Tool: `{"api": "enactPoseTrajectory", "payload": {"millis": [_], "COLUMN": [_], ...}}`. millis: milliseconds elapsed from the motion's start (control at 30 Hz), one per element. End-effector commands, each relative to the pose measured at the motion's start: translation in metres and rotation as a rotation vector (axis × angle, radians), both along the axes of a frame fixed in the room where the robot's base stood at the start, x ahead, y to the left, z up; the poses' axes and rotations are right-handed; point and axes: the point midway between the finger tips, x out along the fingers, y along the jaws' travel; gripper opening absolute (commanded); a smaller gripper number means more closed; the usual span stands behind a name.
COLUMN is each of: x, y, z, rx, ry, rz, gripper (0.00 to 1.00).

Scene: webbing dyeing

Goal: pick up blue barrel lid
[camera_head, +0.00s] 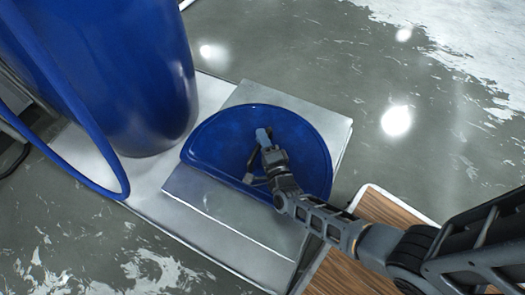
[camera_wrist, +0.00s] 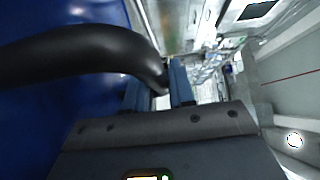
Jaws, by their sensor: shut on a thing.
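In the wrist view, the curved black handle (camera_wrist: 80,55) runs in from the left to the fingers of my gripper (camera_wrist: 160,90). The lid's blue surface (camera_wrist: 40,115) fills the left of that view. My arm hides part of the lid's right side.
A large blue barrel (camera_head: 125,75) stands just left of the lid, with a blue hoop-like rim (camera_head: 80,125) beside it. The silver metal plate (camera_head: 225,215) is under the lid. A wooden board (camera_head: 345,265) lies at the lower right. The wet grey floor is open behind and right.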

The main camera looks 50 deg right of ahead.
Motion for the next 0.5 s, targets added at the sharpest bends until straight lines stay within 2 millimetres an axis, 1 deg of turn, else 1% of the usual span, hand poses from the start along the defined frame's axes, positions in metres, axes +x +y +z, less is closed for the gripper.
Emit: {"api": "enactPoseTrajectory", "payload": {"millis": [33, 200, 500], "x": [-0.0002, -0.0003, -0.0005], "y": [0.0001, 0.0002, 0.0002], "z": [-0.0004, -0.0006, -0.0009], "rx": [0.001, 0.001, 0.001], "ry": [0.001, 0.001, 0.002], "rz": [0.0, 0.0, 0.001], "gripper": [0.15, 0.0, 0.0]}}
